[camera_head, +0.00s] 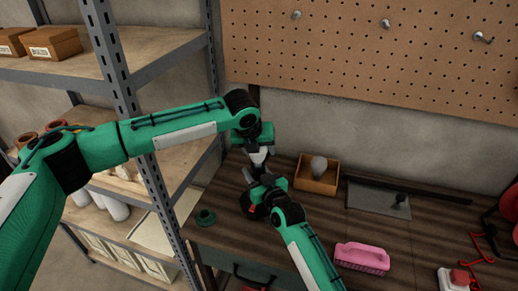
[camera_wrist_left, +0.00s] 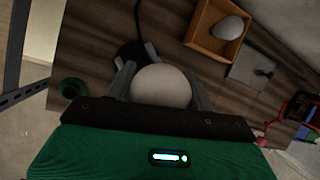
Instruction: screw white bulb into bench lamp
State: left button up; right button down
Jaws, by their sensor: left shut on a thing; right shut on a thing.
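My left gripper (camera_head: 258,156) is shut on a white bulb. The round bulb (camera_wrist_left: 162,86) fills the space between the fingers in the left wrist view; in the head view it is mostly hidden by the gripper. My right gripper (camera_head: 262,182) is just below the left one, shut on a dark part that looks like the bench lamp. The dark lamp (camera_wrist_left: 130,50) shows partly behind the bulb in the left wrist view. Whether bulb and lamp socket touch is hidden.
A wooden box (camera_head: 330,186) holding another bulb (camera_head: 318,166) stands at the back of the bench. Metal shelving (camera_head: 150,160) stands close on the left.

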pick_arm(q)
jog(key=shift+f, duration=0.55)
jog(key=m+g+h, duration=0.1)
jog(key=m, duration=0.2)
jog(key=m+g, duration=0.1)
jog(key=m, duration=0.2)
jog(key=shift+s+d+h, duration=0.15)
jog(key=shift+h, duration=0.25)
jog(key=o, duration=1)
jog(key=shift+c, duration=0.2)
jog(key=shift+r, duration=2.25)
jog(key=shift+o, duration=0.4)
